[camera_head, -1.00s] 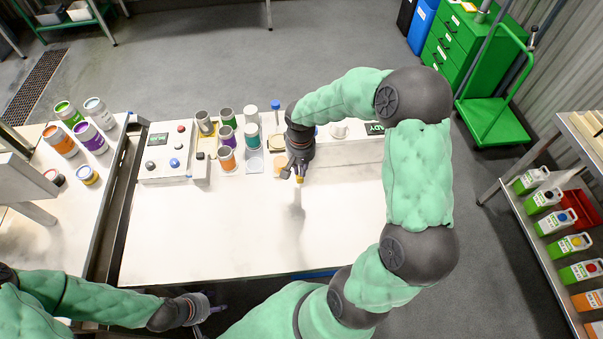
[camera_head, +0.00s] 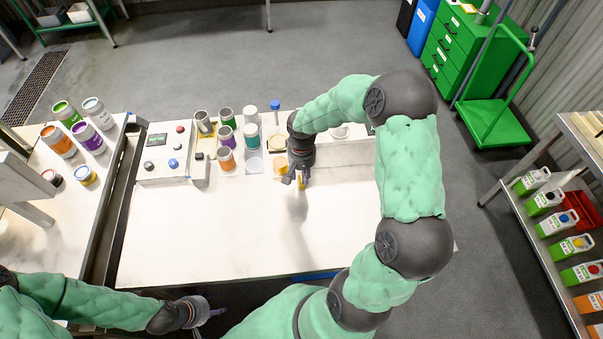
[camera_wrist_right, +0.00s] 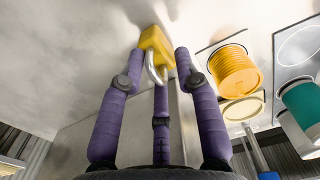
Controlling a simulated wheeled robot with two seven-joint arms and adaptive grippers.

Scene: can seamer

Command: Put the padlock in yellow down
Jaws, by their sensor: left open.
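The yellow padlock (camera_wrist_right: 157,48) with its silver shackle is between the purple fingers of my right gripper (camera_wrist_right: 160,58), body outward and shackle toward the palm. The gripper is shut on it. In the head view the padlock (camera_head: 301,182) shows as a small yellow patch below the right gripper (camera_head: 300,178), above the white table (camera_head: 240,235). A shadow lies on the table in front of it, apart from the padlock. My left gripper (camera_head: 205,308) is open and empty by the table's front edge at lower left.
Several cans, including an orange one (camera_head: 227,160), stand along the table's back, close to my right gripper. A control box (camera_head: 165,163) with buttons is at the back left. The table's middle and front are clear.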

